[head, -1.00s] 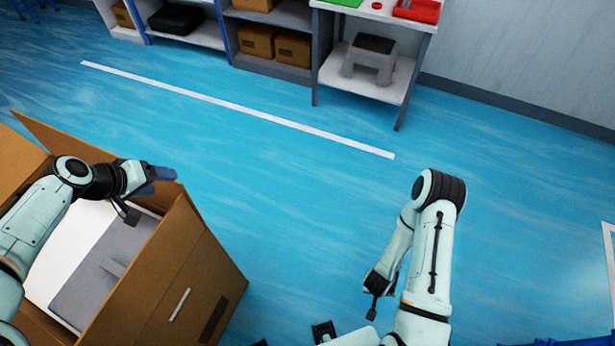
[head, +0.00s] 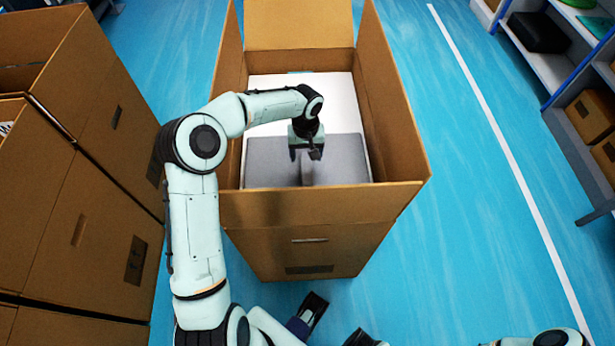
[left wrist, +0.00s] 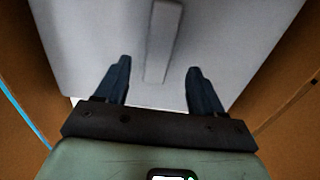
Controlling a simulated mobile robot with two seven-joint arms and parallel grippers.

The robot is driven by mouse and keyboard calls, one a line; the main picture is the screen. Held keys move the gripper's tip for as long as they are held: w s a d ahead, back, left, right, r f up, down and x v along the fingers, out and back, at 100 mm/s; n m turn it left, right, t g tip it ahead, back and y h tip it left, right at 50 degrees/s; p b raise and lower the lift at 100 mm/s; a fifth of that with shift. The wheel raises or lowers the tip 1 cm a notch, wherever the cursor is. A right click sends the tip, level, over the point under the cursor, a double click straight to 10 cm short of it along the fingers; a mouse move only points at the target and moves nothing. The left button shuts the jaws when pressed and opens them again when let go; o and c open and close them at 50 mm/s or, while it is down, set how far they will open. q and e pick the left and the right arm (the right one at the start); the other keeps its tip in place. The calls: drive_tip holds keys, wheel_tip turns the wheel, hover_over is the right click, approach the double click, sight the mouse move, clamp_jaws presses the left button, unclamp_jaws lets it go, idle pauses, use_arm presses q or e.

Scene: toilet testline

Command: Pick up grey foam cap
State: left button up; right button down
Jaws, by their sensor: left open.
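The grey foam cap (head: 262,162) is a flat grey slab with a raised ridge in its middle. It lies inside an open cardboard box (head: 300,208), at the near end, on top of something white. My left gripper (head: 306,150) reaches down into the box above the cap, open and empty. In the left wrist view, my left gripper (left wrist: 160,85) has its two dark fingers spread apart. The cap (left wrist: 105,35) fills most of that view, and its ridge (left wrist: 163,40) lines up with the gap between the fingers. I cannot tell how far the fingertips are from it.
The box walls rise close around my left gripper, with the far flap (head: 298,25) standing up. More cardboard boxes (head: 85,180) stand at the left. Shelves (head: 560,75) stand at the right beyond a white floor line (head: 500,160). The blue floor between is clear.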

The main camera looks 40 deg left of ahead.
sight(307, 167)
use_arm(q)
drive_tip(key=shift+s+d+f, duration=0.1)
drive_tip(key=shift+d+f, duration=0.05)
drive_tip(key=shift+f, duration=1.45)
drive_tip(key=shift+d+f, duration=0.1)
drive_tip(key=shift+f, duration=1.45)
clamp_jaws()
